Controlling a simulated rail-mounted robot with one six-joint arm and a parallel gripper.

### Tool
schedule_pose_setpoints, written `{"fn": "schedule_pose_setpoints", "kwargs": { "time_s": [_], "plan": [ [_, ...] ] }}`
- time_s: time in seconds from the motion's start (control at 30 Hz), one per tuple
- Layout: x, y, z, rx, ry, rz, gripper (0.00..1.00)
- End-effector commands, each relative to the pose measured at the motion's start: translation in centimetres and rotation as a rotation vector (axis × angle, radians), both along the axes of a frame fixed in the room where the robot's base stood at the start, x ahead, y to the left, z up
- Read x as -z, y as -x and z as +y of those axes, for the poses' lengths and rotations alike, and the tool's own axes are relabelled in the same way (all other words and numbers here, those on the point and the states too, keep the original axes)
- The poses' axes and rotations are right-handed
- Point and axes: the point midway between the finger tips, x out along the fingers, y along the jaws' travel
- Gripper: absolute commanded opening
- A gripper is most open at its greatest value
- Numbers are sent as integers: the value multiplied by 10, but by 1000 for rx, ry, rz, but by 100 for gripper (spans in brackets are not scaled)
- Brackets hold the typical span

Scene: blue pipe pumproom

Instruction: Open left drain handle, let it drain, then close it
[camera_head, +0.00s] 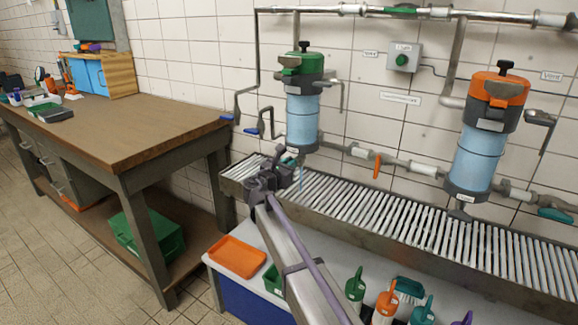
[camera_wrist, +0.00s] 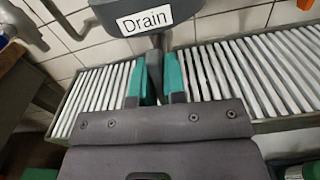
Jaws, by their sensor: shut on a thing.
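The left canister (camera_head: 302,120) has a green top and a light blue clear body, and hangs on the wall above the slatted trough. Its drain sits at the bottom, with a white "Drain" label (camera_wrist: 144,20) close up in the wrist view. My gripper (camera_head: 284,163) is at this drain, reaching up from the front. In the wrist view, its green-padded fingers (camera_wrist: 157,78) are shut on the dark drain handle (camera_wrist: 154,62), one on each side. A thin bluish streak (camera_head: 301,177) shows below the drain in the head view, like a stream of liquid. The handle's exact angle is hard to tell.
The slatted trough (camera_head: 400,219) runs below both canisters. The right canister (camera_head: 480,150) has an orange top. Pipes and an orange-handled valve (camera_head: 377,165) lie between them. A wooden workbench (camera_head: 120,130) stands left. Below are an orange tray (camera_head: 237,257) and several bottles.

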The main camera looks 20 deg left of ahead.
Motion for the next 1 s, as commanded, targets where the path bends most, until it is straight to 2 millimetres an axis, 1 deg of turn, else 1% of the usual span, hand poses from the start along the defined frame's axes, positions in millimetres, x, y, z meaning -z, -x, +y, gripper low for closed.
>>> {"fn": "schedule_pose_setpoints", "kwargs": {
  "time_s": [0.3,0.77,0.8,1.0],
  "plan": [
    [0,1,0,0,97,21,0],
    [0,0,0,0,111,23,0],
    [0,0,0,0,111,23,17],
    [0,0,0,0,110,23,36]
  ]
}}
